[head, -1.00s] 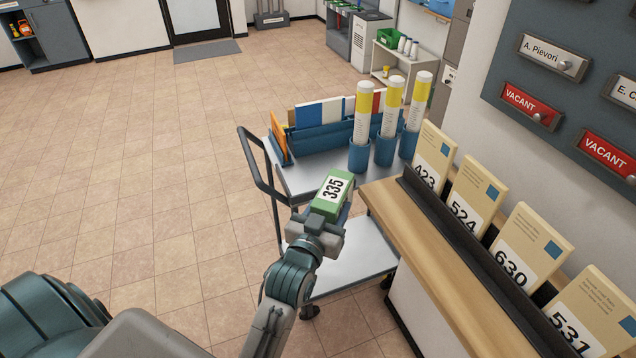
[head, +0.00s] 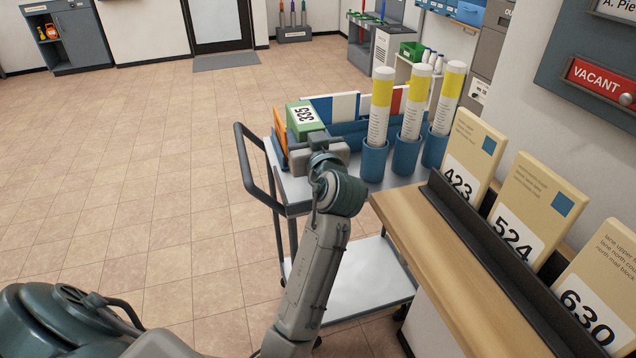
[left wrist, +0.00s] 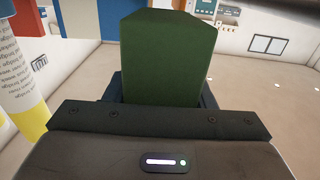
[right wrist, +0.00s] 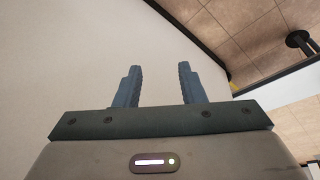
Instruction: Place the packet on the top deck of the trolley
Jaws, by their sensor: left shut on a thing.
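The packet is a green box (head: 303,117) with a white label reading 335. My left gripper (head: 312,140) is shut on it, and the packet also fills the middle of the left wrist view (left wrist: 165,60). In the head view it appears over the left part of the trolley's top deck (head: 294,187); I cannot tell whether it touches the deck. The trolley has a dark handle on its left and a lower deck. My right gripper (right wrist: 157,88) is open and empty in the right wrist view, facing a pale surface; the head view does not show it.
Blue cups with yellow-banded tubes (head: 411,110) stand on the deck's right side. A blue rack (head: 345,132) with files is at its back, an orange file (head: 280,132) at its left. A wooden counter (head: 455,255) with numbered packets adjoins on the right.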

